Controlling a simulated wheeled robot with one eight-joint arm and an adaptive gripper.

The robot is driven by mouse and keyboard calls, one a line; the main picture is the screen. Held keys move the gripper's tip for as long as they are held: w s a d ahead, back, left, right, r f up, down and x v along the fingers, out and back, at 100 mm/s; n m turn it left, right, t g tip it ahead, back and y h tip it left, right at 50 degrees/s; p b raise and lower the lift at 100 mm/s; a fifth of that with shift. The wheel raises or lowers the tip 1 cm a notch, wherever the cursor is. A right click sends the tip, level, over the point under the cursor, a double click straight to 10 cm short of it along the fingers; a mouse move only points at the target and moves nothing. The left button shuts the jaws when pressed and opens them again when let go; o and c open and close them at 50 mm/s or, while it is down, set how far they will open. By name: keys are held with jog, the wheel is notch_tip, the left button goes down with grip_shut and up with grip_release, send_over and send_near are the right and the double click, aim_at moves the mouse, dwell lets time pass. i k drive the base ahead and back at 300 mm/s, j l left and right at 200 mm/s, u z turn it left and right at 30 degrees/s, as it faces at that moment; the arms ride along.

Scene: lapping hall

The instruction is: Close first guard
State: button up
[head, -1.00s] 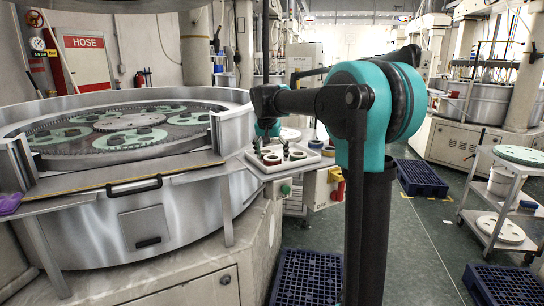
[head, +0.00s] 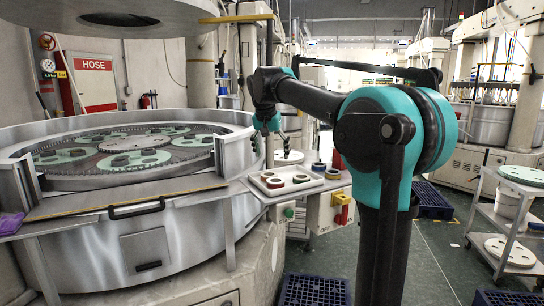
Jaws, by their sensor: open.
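The round lapping machine (head: 185,240) fills the left, with a steel rim wall around its geared plate. The wall has a gap at the front, between upright end plates. A flat panel (head: 120,197) with a black handle (head: 137,209) lies across this gap, folded outward and down, with a yellow strip along it. I take it as the first guard, standing open; its hinge is not clear. My gripper (head: 270,140) is open and appears empty. It hangs right of the rim wall in the picture, above and behind the tray, apart from the handle.
A white tray (head: 268,189) with several rings sits beside the machine, above a control box with a green button and a red-yellow switch (head: 341,207). A trolley (head: 490,222) stands right.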

aim_at(58, 206)
jog(key=u, duration=1.3)
jog(key=k+z, duration=0.1)
jog(key=k+l, duration=0.05)
jog(key=k, duration=0.05)
